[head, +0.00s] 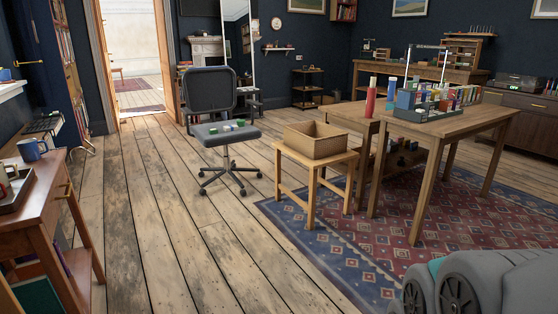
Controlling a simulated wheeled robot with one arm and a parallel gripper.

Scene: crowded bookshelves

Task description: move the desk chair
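The desk chair (211,91) stands upright on the wood floor, left of centre in the head view. It has a dark grey backrest, a grey seat and a black star base on casters. Several small green, white and blue items (226,127) lie on its seat. The back of the seat is partly hidden by those items. My gripper is not in view. Grey rounded parts, which look like my own arm, fill the bottom right corner, well apart from the chair.
A small wooden table (318,160) with an open box (314,140) stands right of the chair. A larger table (452,124) holds books and a rack. A patterned rug (385,230) lies beneath. A desk (62,190) is at left. Bare floor (180,230) lies in front; a doorway (135,60) is behind.

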